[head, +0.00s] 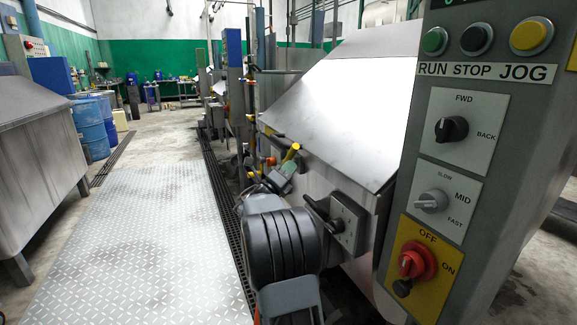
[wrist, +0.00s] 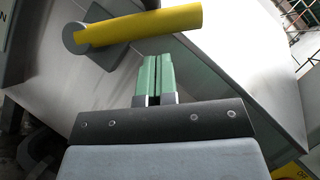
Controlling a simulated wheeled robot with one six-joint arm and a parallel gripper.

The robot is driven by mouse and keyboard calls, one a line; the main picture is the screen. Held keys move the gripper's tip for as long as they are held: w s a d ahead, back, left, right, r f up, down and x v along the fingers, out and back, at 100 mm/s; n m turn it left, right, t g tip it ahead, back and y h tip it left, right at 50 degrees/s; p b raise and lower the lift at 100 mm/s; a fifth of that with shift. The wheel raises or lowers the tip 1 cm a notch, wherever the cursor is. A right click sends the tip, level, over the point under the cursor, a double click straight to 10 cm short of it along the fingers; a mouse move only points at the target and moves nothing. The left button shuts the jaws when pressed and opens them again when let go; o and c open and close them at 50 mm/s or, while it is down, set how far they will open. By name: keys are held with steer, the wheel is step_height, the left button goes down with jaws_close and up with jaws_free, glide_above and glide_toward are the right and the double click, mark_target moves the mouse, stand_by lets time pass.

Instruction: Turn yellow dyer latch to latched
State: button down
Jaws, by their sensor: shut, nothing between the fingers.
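The yellow latch handle (wrist: 140,25) lies nearly level across the upper part of the wrist view, tilted slightly up to the right. Its left end joins a round grey hub (wrist: 76,38). In the head view, a small piece of the yellow handle (head: 291,151) shows just beyond my gripper. My gripper (head: 289,167) has green fingers, shut and empty. In the wrist view, the fingertips (wrist: 157,57) point at the handle's middle, with a narrow gap in the picture. I cannot tell the distance in depth.
A steel dyer with a sloped lid (head: 345,90) stands behind my arm. A dark knob on a grey plate (head: 348,224) is close to my arm. A control column (head: 462,150) with buttons and switches stands at right. Patterned floor plate (head: 150,235) is clear; blue drums (head: 91,128) stand left.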

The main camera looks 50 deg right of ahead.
mark_target(291, 155)
steer(key=shift+w+d+r, duration=0.45)
steer(key=shift+w+r, duration=0.1)
steer(key=shift+r, duration=0.05)
steer(key=shift+r, duration=0.15)
steer(key=shift+w+r+n+p, duration=0.1)
steer(key=shift+r+n+p, duration=0.3)
steer(key=shift+p, duration=0.85)
steer(key=shift+w+r+n+t+y+p, duration=0.25)
steer(key=shift+n+y+p, duration=0.2)
steer(key=shift+p, duration=0.65)
steer(key=shift+s+f, duration=0.1)
steer(key=shift+f, duration=0.2)
